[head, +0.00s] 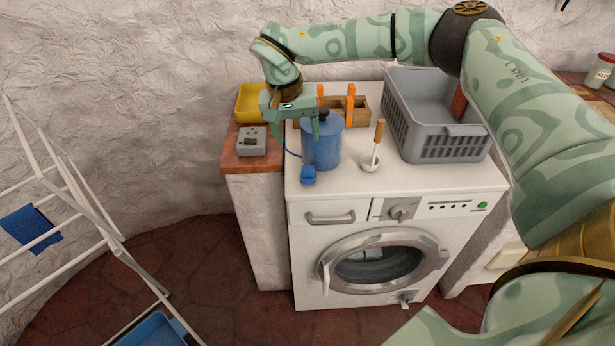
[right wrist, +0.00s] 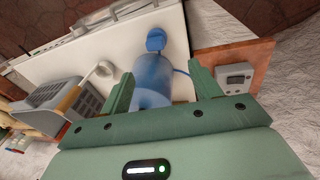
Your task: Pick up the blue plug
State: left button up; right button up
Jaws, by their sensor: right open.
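The blue plug (head: 309,174) is a small blue block on the white washing machine top, near its front left edge. It also shows in the right wrist view (right wrist: 156,40), beyond the fingertips. A thin blue cord runs from it beside the blue cylinder (head: 322,150), which stands upright behind it. My right gripper (head: 292,128) is open and empty, above and behind the plug at the cylinder's upper left. In the right wrist view, its fingers (right wrist: 160,84) appear on either side of the cylinder; contact cannot be told. My left gripper is out of view.
A grey crate (head: 436,146), a small white pot with a wooden-handled brush (head: 378,131) and a wooden box (head: 360,108) stand on the machine (head: 440,188). A grey device (head: 252,141) and a yellow bin (head: 249,101) are on the left ledge. A drying rack (head: 75,190) stands left.

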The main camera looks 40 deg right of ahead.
aim_at(306, 167)
jog(key=f, duration=0.2)
jog(key=f+b, duration=0.1)
jog(key=f, duration=0.1)
jog(key=d+f, duration=0.1)
jog(key=f, duration=0.2)
jog(key=shift+d+b, duration=0.1)
jog(key=shift+b, duration=0.2)
jog(key=f, duration=0.1)
jog(key=f+b, duration=0.1)
jog(key=f, duration=0.1)
jog(key=d+f+b, duration=0.1)
jog(key=f, duration=0.1)
jog(key=shift+s+f, duration=0.1)
jog(key=shift+s, duration=0.25)
jog(key=c, duration=1)
